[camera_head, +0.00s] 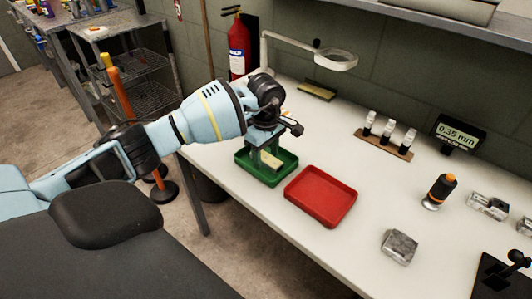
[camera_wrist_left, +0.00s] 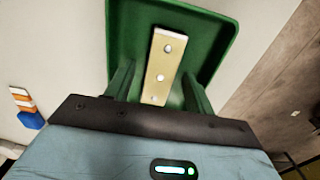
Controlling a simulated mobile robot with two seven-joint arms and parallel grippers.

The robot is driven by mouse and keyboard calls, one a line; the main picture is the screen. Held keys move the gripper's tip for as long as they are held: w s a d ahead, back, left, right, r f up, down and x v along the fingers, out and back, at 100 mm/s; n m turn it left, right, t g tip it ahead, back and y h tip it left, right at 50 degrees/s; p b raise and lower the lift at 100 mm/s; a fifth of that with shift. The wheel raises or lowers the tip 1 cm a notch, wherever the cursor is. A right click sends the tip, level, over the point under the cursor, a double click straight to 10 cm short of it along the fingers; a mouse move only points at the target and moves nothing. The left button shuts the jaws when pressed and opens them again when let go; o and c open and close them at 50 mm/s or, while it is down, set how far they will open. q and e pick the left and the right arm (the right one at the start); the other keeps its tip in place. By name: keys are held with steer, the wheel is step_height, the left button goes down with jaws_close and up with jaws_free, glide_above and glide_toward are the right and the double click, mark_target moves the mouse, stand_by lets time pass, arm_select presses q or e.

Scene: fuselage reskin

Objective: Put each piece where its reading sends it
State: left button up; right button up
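A pale yellow strip with several rivet-like dots (camera_wrist_left: 161,65) lies in the green tray (camera_wrist_left: 215,20); the tray's rim also shows in the head view (camera_head: 267,184). My left gripper (camera_head: 265,155) points down over this tray. Its fingers (camera_wrist_left: 158,88) stand apart on either side of the strip, with gaps visible, so it is open. An empty red tray (camera_head: 320,195) sits to the right of the green one. A display (camera_head: 460,132) at the back reads 0.35 mm. My right gripper is not in view.
A magnifier lamp (camera_head: 336,60) and a small yellowish plate (camera_head: 317,90) are at the back. A rack of three vials (camera_head: 383,145), an orange-topped black tool (camera_head: 440,191), metal blocks (camera_head: 399,246) and a black fixture (camera_head: 503,278) are on the right. The bench is clear around the red tray.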

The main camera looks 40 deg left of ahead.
mark_target(266, 157)
arm_select(q)
steer(key=shift+r, duration=0.1)
steer(key=shift+r, duration=0.25)
step_height(266, 157, up, 12)
steer(key=shift+f, duration=0.15)
steer(key=shift+f, duration=0.1)
stand_by(0.7)
